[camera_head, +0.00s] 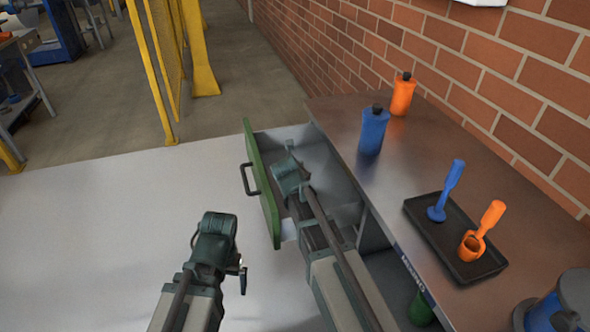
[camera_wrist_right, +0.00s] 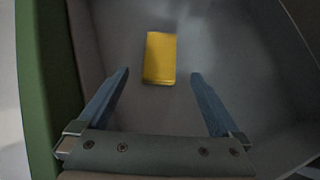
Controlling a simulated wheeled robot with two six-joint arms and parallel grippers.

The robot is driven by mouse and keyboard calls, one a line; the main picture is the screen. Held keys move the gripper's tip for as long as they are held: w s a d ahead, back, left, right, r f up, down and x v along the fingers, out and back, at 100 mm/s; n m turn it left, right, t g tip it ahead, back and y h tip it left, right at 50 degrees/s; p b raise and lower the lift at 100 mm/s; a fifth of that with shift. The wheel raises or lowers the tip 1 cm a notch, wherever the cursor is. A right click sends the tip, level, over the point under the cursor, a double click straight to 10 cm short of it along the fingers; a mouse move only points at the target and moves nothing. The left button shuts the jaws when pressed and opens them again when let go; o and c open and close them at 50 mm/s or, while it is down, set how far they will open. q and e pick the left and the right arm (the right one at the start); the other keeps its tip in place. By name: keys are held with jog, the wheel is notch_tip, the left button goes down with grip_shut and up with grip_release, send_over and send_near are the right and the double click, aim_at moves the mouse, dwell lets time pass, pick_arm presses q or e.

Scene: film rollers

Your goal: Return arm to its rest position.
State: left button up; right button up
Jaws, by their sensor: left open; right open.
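My left gripper (camera_head: 242,276) is open and empty, in front of the drawer over the pale floor. My right gripper (camera_head: 290,150) is over the open drawer (camera_head: 338,180) with the green front (camera_head: 261,190). In the right wrist view its two blue-grey fingers (camera_wrist_right: 159,76) are apart with nothing held. A yellow block (camera_wrist_right: 160,57) lies on the drawer floor ahead of the fingers; it is hidden in the head view.
On the metal worktop (camera_head: 340,106) stand a blue bottle (camera_head: 372,132) and an orange bottle (camera_head: 402,96). A black tray (camera_head: 432,228) holds a blue tool (camera_head: 447,192) and an orange tool (camera_head: 482,232). A brick wall (camera_head: 450,60) runs behind. Pale floor (camera_head: 90,240) at left is clear.

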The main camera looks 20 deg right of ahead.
jog(key=shift+s+a+r, duration=0.1)
jog(key=shift+s+r, duration=0.15)
jog(key=b+x, duration=0.8)
jog(key=x, duration=0.4)
jog(key=shift+w+f+b, duration=0.1)
jog(key=shift+f+b, duration=0.05)
jog(key=shift+b, duration=0.25)
jog(key=shift+f, duration=0.1)
